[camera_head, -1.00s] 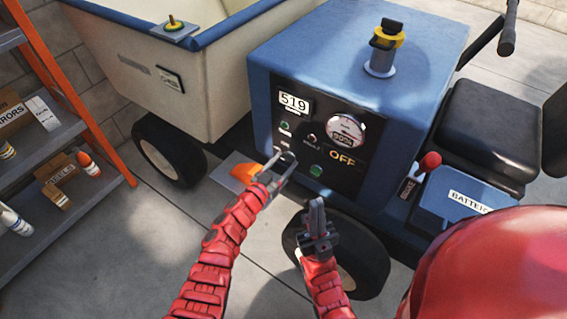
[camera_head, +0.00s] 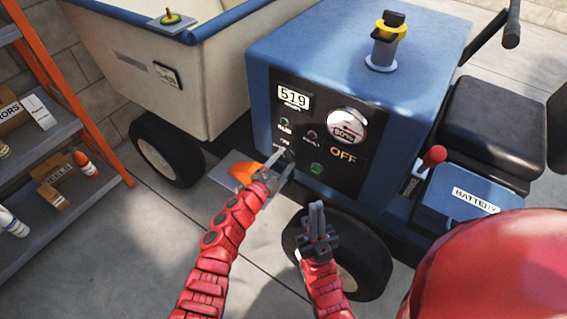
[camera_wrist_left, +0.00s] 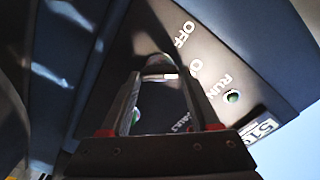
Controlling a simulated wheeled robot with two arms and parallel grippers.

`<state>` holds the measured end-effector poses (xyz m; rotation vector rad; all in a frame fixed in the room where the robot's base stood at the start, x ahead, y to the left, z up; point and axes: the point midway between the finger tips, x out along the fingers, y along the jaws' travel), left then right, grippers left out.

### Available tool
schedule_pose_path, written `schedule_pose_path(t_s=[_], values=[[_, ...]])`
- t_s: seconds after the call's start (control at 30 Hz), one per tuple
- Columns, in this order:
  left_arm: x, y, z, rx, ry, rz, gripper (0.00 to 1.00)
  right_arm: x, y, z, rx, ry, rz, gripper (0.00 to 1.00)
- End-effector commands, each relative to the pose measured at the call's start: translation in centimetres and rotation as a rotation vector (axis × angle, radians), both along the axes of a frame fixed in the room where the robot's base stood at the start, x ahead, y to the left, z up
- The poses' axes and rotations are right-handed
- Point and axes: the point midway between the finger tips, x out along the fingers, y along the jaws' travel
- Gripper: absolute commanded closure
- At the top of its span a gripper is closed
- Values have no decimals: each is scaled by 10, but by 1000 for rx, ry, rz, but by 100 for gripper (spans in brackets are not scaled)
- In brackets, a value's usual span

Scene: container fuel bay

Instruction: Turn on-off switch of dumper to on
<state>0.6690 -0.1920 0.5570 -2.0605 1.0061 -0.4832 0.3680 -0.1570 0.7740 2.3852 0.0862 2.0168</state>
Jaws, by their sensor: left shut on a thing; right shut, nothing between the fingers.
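The dumper (camera_head: 300,50) is blue, with a black control panel (camera_head: 325,178) on its side. The panel's large sign (camera_head: 342,155) reads OFF. My left gripper (camera_head: 284,162) is at the panel's lower left, its fingers shut on the on-off switch, which they mostly hide in the head view. In the left wrist view the gripper (camera_wrist_left: 160,78) has its fingertips at a pale, curved part of the switch (camera_wrist_left: 160,68). A printed OFF label (camera_wrist_left: 182,35) and a RUN label with a green lamp (camera_wrist_left: 233,96) show nearby. My right gripper (camera_head: 317,215) is shut and empty in front of the wheel.
The panel also bears a 519 plate (camera_head: 293,97), a gauge (camera_head: 347,125) and a green button (camera_head: 316,169). A wheel (camera_head: 365,250) stands close to my right gripper. A shelf with boxes (camera_head: 55,130) is at the left. A battery box (camera_head: 470,192) is at the right.

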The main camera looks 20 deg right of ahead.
Motion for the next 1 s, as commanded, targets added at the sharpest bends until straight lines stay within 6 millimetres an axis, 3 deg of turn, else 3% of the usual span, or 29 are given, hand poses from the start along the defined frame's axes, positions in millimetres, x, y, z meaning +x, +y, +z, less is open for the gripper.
schedule_pose_path(t_s=[0.3,0.87,0.9,1.0], values=[[0,0,-2,85,-105,1,93,0,0,-8,0,0,0,100],[0,0,-2,106,-132,0,93,0,0,-9,0,0,0,100],[0,0,-2,106,-132,0,36,0,0,-9,0,0,0,100],[0,0,-1,106,-132,1,18,0,0,-9,0,0,0,100]])
